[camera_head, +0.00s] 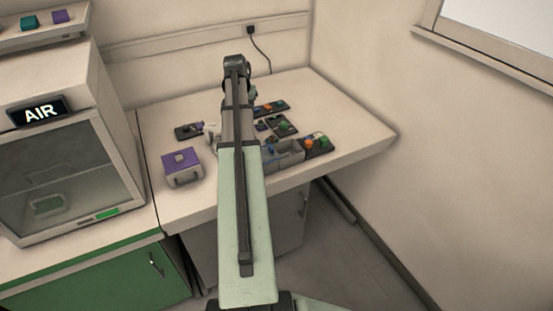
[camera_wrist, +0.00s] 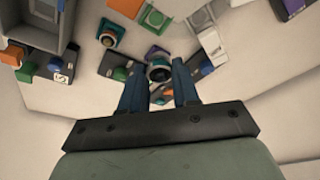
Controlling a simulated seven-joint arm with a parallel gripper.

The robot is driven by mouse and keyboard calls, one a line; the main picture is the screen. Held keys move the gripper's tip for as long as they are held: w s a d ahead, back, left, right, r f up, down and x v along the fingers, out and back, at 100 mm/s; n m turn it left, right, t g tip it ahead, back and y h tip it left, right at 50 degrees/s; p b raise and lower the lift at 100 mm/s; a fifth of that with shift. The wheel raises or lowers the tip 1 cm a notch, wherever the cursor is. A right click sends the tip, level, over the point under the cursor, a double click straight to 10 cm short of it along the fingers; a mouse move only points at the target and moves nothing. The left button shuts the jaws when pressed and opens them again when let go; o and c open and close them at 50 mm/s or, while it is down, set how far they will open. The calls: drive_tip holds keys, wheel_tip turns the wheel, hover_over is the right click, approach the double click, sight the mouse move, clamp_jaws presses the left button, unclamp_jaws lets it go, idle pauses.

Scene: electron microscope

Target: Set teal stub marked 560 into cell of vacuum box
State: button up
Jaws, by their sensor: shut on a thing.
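In the wrist view my gripper (camera_wrist: 159,82) has its two dark blue fingers either side of a small round stub (camera_wrist: 159,70) with a dark body and a paler ring. The fingers are shut on it. Its colour is unclear and no 560 mark is legible. In the head view my arm hides the gripper and much of the bench middle. A pale box with a purple top (camera_head: 183,160) stands left of my arm. An open grey box (camera_head: 288,152) stands right of it. I cannot tell which one is the vacuum box.
Dark holders with coloured pieces lie on the bench, including an orange and green one (camera_head: 318,144) and another at the back (camera_head: 270,108). A glass-fronted AIR cabinet (camera_head: 60,170) stands at left. The bench's right end (camera_head: 365,135) is clear.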

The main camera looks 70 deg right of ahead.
drive_tip(key=shift+s+d, duration=0.15)
drive_tip(key=shift+s, duration=0.15)
drive_tip(key=s+a+f+m, duration=0.1)
drive_tip(key=s, duration=0.3)
drive_tip(key=s+f+m, duration=0.1)
drive_tip(key=s, duration=0.4)
drive_tip(key=s+a+f+m+g, duration=0.1)
drive_tip(key=s, duration=0.4)
drive_tip(key=shift+a+f, duration=0.3)
drive_tip(key=shift+a, duration=0.05)
drive_tip(key=shift+s+a+f+m+g+y, duration=0.35)
drive_tip(key=shift+a+f+m, duration=0.2)
drive_tip(key=shift+f+m, duration=0.75)
drive_tip(key=shift+s+a+f+m+g+y, duration=0.25)
drive_tip(key=shift+s+a+f+m, duration=0.5)
drive_tip(key=shift+m, duration=0.95)
drive_tip(key=shift+s+a+f+m+g+y, duration=0.2)
drive_tip(key=shift+a+f+m+g, duration=0.15)
drive_tip(key=shift+f+m, duration=1.05)
drive_tip(key=shift+f, duration=0.3)
